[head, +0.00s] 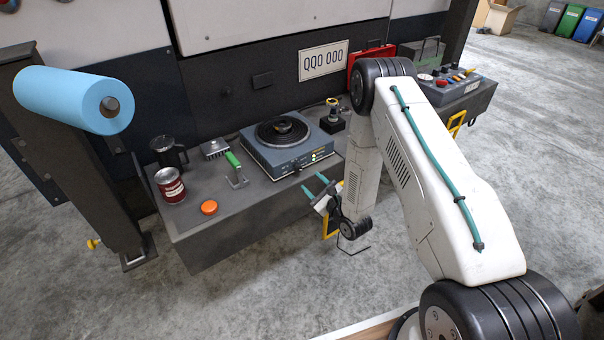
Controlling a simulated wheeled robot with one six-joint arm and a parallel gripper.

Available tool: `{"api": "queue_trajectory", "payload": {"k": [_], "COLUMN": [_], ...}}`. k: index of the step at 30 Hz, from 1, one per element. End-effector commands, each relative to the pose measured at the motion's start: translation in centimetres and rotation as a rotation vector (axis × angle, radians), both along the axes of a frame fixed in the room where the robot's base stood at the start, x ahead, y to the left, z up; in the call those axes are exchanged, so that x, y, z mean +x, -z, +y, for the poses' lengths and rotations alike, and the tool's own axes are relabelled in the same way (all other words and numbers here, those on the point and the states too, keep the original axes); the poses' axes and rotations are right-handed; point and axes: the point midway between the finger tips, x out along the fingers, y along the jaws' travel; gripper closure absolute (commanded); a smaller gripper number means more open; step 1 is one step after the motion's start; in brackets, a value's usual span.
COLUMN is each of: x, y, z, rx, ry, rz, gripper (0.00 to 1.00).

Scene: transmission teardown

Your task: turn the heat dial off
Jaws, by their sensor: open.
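A blue-grey heater box (262,152) with a round black plate (283,131) on top stands in the middle of the dark bench. Its front panel has small lit green and yellow lights (314,156). A small dark knob (297,166), which looks like the heat dial, is on the front panel left of the lights; its setting is too small to read. My gripper (314,184) is open and empty, with teal fingers. It is in front of the heater and below its front panel in the picture, apart from the dial.
On the bench left of the heater are a green-handled clamp (235,168), an orange cap (209,207), a red can (170,186) and a dark mug (168,152). A joystick (333,115) stands right of the heater. A control box (445,85) is farther right.

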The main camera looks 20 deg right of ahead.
Motion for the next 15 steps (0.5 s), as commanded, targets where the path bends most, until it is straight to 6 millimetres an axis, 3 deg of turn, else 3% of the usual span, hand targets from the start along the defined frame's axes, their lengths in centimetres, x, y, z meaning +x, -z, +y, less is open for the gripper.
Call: {"api": "queue_trajectory", "payload": {"k": [9,15], "x": [4.8,6.4], "y": [-0.1,-0.1], "z": [1.6,2.1], "rx": [-0.002,-0.003], "ry": [-0.002,0.001], "rz": [-0.002,0.0], "gripper": [0.49,0.49]}}
